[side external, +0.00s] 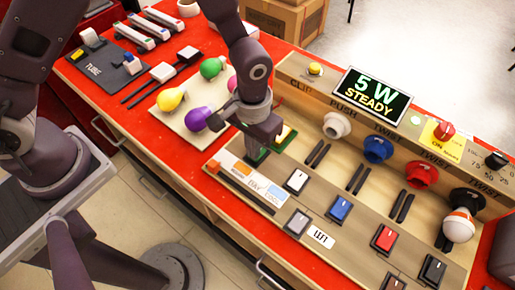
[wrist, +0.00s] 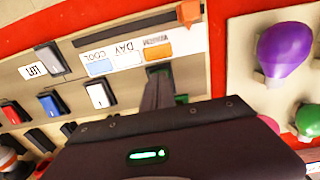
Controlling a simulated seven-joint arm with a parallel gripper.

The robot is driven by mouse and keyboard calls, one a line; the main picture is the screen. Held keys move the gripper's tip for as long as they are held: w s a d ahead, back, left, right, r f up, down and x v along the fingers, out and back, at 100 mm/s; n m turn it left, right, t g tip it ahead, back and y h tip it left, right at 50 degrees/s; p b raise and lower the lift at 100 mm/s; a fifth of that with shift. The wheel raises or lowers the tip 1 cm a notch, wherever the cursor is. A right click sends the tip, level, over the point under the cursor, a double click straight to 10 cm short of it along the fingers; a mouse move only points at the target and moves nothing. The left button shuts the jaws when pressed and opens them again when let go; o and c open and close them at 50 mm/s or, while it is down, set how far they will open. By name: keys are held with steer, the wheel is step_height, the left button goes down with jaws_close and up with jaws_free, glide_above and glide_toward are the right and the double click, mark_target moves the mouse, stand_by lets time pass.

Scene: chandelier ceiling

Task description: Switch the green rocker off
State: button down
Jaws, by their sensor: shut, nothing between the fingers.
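My gripper (side external: 258,154) is shut and empty, pointing down at the left end of the wooden switch panel. The green rocker (side external: 251,160) is mostly hidden under the fingertips; only dark green edges show around them. In the wrist view my gripper (wrist: 158,88) reaches over the dark green rocker (wrist: 158,70), beside the orange label. Whether the fingertips touch the rocker, and which way it is tilted, I cannot tell. A small display (side external: 372,97) reads "5 W STEADY".
White (side external: 297,181), blue (side external: 340,208), red (side external: 384,238) and black (side external: 432,270) rockers line the panel to the right. Sockets stand behind; a white-and-orange bulb (side external: 459,226) sits in the black one. Left, a tray (side external: 178,118) holds coloured bulbs, the purple one (side external: 196,119) close to my gripper.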

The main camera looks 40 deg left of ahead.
steer(key=shift+r, duration=3.45)
steer(key=s+a+r+t, duration=0.1)
steer(key=a+r, duration=0.2)
steer(key=r, duration=0.3)
steer(key=a+r+t, duration=0.1)
steer(key=a+r, duration=0.2)
steer(key=r, duration=0.2)
steer(key=s+a+r+t, duration=0.1)
steer(key=s+a+r, duration=0.4)
steer(key=s, duration=0.2)
steer(key=s+a+r+t, duration=0.2)
steer(key=s+a+r, duration=0.3)
steer(key=s, duration=0.3)
steer(key=shift+a+t, duration=0.2)
steer(key=shift+t, duration=0.1)
steer(key=shift+w, duration=0.1)
